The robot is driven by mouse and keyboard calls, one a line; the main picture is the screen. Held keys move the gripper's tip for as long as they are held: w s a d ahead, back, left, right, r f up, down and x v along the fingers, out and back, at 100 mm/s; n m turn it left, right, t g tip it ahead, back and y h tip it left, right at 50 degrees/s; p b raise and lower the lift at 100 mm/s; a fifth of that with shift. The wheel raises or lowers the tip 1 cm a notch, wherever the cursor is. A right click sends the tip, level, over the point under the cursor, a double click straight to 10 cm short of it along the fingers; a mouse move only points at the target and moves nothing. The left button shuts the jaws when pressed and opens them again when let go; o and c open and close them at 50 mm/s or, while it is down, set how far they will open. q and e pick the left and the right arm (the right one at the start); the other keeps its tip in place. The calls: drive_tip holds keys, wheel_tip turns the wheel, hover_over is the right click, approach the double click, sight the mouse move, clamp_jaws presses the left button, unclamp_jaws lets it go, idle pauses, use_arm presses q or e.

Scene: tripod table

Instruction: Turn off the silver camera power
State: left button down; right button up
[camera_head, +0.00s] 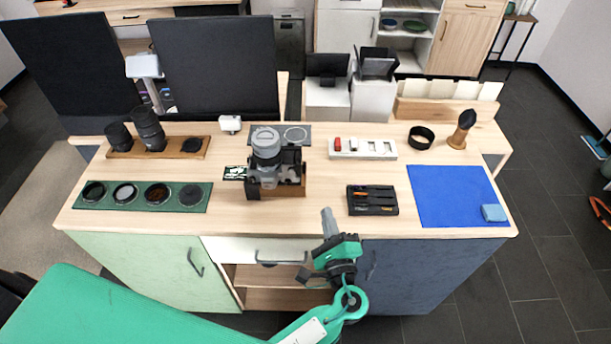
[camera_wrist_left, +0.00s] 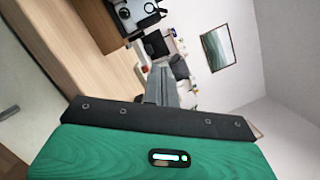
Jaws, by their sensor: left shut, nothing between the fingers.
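The silver camera (camera_head: 266,146) stands on a dark and wooden stand (camera_head: 276,190) in the middle of the table. It shows grey parts and a round top; its power switch is too small to make out. My left gripper (camera_head: 327,216) is at the table's front edge, to the right of and nearer than the camera, apart from it. Its grey fingers are shut and empty; they also show in the left wrist view (camera_wrist_left: 163,86). The camera appears partly at the top of that view (camera_wrist_left: 149,8). My right gripper is not in view.
A tool tray (camera_head: 372,200) lies right of the camera, before a white battery tray (camera_head: 362,149). A blue mat (camera_head: 450,192) is at the right. A green filter tray (camera_head: 140,204) and lenses (camera_head: 148,128) are at the left. The table front between camera and tool tray is clear.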

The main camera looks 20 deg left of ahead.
sight(296, 166)
use_arm(q)
drive_tip(key=w+a+r+p, duration=0.3)
drive_tip(key=w+a+p, duration=0.3)
drive_tip(key=w+a, duration=0.2)
drive_tip(key=shift+r, duration=0.3)
idle(0.6)
drive_tip(key=shift+n, duration=0.5)
